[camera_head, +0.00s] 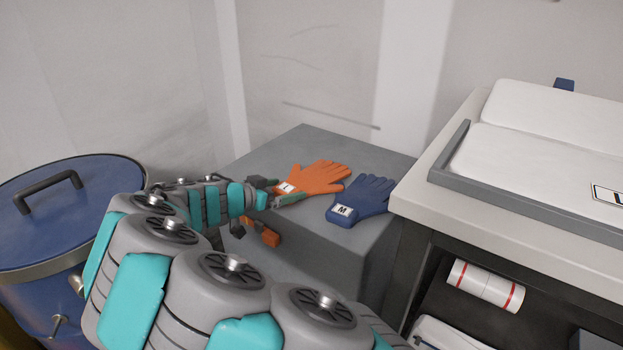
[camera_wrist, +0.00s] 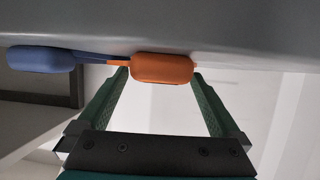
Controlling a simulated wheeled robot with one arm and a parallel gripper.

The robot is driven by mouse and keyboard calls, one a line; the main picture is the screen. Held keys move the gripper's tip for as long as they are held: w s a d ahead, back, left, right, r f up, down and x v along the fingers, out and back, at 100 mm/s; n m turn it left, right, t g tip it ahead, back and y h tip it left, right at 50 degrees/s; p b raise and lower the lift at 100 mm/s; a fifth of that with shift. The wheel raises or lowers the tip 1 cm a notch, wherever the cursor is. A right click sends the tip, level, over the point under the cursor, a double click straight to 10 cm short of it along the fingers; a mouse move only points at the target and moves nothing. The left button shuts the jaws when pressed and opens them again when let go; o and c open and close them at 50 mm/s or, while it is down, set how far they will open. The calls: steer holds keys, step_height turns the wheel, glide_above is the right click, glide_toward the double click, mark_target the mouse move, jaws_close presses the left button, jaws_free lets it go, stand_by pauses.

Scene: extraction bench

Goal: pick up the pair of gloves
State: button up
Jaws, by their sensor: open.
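An orange pair of gloves (camera_head: 318,178) with a white label on its cuff lies flat on the grey box. A blue pair of gloves (camera_head: 366,196) labelled M lies just right of it. My gripper (camera_head: 289,192) is open at the orange cuff, with its green fingers low over the box top. In the wrist view, my gripper (camera_wrist: 161,76) has its fingertips on either side of the orange cuff (camera_wrist: 163,68), not closed on it. The blue cuff (camera_wrist: 42,59) is outside the fingers at left. I cannot tell whether the fingertips touch the orange cuff.
The gloves rest on a grey box (camera_head: 300,142) against the wall. A bench (camera_head: 426,196) with a grey-edged tray (camera_head: 520,205) stands close on the right, above the box. A blue lidded drum (camera_head: 75,215) stands at left. A white roll with red bands (camera_head: 485,285) sits under the bench.

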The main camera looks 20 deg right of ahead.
steer(key=c, duration=1.1)
steer(key=shift+r, duration=0.1)
steer(key=shift+c, duration=0.2)
